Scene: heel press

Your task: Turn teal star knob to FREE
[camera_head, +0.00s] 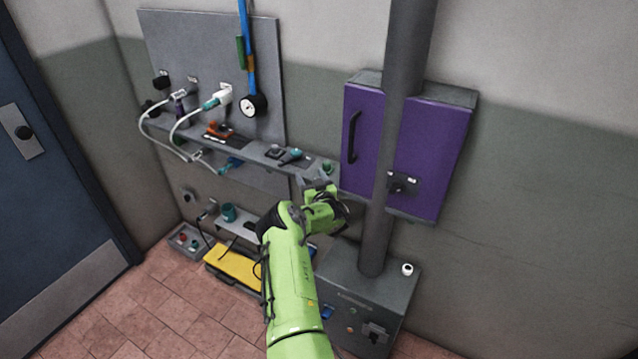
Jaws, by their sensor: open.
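Several teal parts show on the grey press panel, all too small for me to be sure which is the star knob. A small teal knob (294,153) sits on a dark plate on the panel's ledge, just up and left of my gripper. A round teal part (228,212) stands on the lower bracket. A teal handle (210,103) is on a white fitting higher up. No FREE marking can be read. My gripper (315,181) is open and looks empty, near the right end of the ledge. Its fingers are small and partly hidden by my wrist.
The grey ledge (243,146) also carries an orange part (218,129) and a green knob (328,166). A purple cabinet (435,150) and grey post (379,220) stand right of my gripper. White hoses (170,139) loop at left. A yellow pedal (236,267) lies below.

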